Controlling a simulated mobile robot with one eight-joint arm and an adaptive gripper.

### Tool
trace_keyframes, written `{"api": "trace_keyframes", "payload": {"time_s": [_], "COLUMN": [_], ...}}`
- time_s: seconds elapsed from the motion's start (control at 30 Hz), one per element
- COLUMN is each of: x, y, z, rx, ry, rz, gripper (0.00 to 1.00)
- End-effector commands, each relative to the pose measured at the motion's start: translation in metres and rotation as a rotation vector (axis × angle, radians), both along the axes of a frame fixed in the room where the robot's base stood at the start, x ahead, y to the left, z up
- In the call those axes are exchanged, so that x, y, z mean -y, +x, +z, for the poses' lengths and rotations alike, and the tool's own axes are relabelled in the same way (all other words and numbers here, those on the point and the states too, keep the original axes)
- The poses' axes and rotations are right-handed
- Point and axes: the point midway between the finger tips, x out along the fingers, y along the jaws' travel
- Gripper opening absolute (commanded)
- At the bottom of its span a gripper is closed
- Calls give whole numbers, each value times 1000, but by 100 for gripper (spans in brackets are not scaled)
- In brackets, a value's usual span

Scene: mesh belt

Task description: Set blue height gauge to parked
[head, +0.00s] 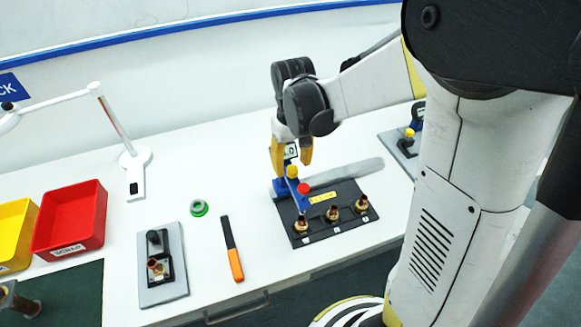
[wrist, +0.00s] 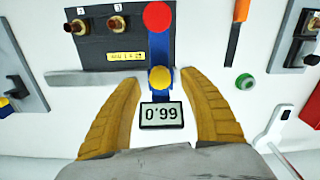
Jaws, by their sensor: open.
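The blue height gauge (head: 281,187) stands at the back left of a black fixture (head: 345,229). It has a red knob (wrist: 158,17), a yellow knob (wrist: 160,79) and a display (wrist: 161,115) that appears upside down and seems to read 66.0. My gripper (head: 291,158) is open above the gauge. In the wrist view my gripper (wrist: 160,82) has one finger on each side of the yellow knob and display, with gaps on both sides. In the head view the gripper partly hides the gauge.
Three brass fittings stand on the fixture, with a grey bar (head: 345,172) behind it. To the left are a green ring (head: 199,208), an orange-handled tool (head: 235,265), a grey plate (head: 163,292), a lamp (head: 135,160) and a red bin (head: 70,220). Another device (head: 409,138) stands at right.

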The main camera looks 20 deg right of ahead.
Motion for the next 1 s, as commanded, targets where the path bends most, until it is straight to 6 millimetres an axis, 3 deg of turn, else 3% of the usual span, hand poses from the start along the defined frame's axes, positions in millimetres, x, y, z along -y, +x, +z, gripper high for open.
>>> {"api": "trace_keyframes", "payload": {"time_s": [0.2, 0.5, 0.67, 1.0], "x": [0, 0, 0, 11], "y": [0, 0, 0, 0], "z": [-22, -23, -23, -23], "rx": [0, 1, 1, 0], "ry": [0, 0, 0, 0], "rz": [0, 0, 0, -2], "gripper": [50, 50, 3, 0]}}
